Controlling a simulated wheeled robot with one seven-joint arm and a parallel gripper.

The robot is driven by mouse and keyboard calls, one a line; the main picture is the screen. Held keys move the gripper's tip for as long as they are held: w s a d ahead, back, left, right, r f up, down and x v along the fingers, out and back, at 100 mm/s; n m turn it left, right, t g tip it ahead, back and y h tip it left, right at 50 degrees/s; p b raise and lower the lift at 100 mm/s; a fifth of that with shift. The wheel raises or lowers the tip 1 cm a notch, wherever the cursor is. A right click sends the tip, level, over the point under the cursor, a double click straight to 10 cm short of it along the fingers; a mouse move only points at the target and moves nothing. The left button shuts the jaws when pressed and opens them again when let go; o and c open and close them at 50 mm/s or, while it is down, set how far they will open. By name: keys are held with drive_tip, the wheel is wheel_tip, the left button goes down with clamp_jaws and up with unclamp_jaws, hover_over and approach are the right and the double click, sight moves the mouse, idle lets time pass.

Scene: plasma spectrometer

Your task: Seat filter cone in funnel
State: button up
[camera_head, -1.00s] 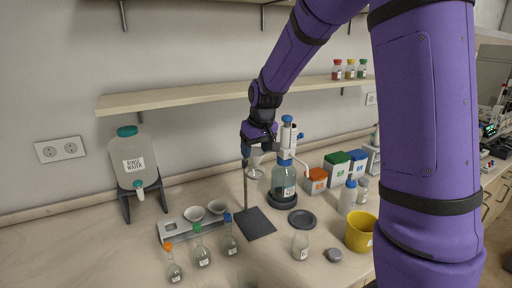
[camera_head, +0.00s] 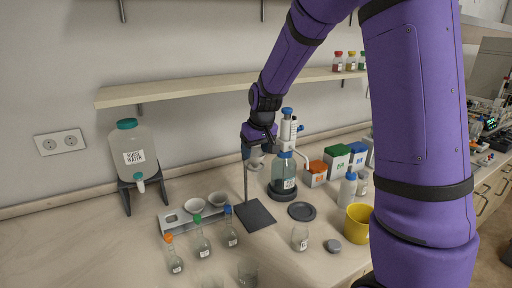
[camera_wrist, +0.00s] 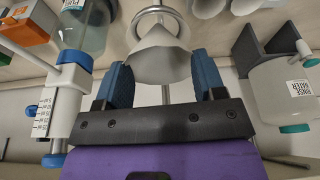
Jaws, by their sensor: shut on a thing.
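The white filter cone (camera_wrist: 160,55) is between the two blue fingers of my gripper (camera_wrist: 162,72) in the wrist view, and my gripper is shut on it. In the head view my gripper (camera_head: 259,140) is at the top of the stand, at the ring. The clear funnel (camera_head: 256,164) shows faintly below my gripper, by the stand rod. In the wrist view the metal ring (camera_wrist: 158,14) lies just beyond the cone. The cone's lower end and the funnel's inside are hidden, so I cannot tell whether they touch.
The stand's dark base (camera_head: 255,215) is on the bench. A dispenser bottle (camera_head: 284,172) stands close to the right of my gripper. Small flasks (camera_head: 201,240) and a tray with white bowls (camera_head: 180,223) are at left front. A yellow beaker (camera_head: 356,224) is at right.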

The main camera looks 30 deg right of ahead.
drive_tip(key=shift+f, duration=0.65)
drive_tip(key=shift+f, duration=0.15)
drive_tip(key=o, duration=1.2)
drive_tip(key=shift+c, duration=0.2)
drive_tip(key=v, duration=1)
drive_tip(key=shift+r, duration=0.4)
drive_tip(key=shift+s, duration=0.1)
